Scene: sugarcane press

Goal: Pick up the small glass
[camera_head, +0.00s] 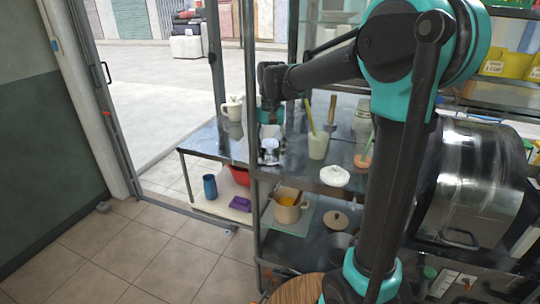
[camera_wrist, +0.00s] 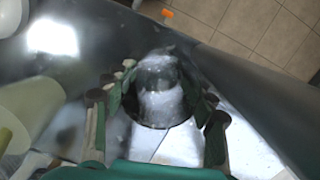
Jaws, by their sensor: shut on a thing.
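The small glass (camera_wrist: 160,95) is clear and stands between the two fingers of my gripper (camera_wrist: 158,100) in the wrist view. The fingers are closed against its sides. In the head view the small glass (camera_head: 269,152) shows near the left front corner of the metal shelf, below my gripper (camera_head: 272,122). The glass looks upright in the head view. I cannot tell whether its base touches the shelf. The fingertips are partly hidden in the head view.
A pale green cup (camera_head: 318,146) with a green stick stands right of the glass. A white bowl-like item (camera_head: 334,176) lies at the shelf's front. A white pitcher (camera_head: 232,110) stands behind left. A pot (camera_head: 287,208) sits on the lower shelf. An upright post rises beside the glass.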

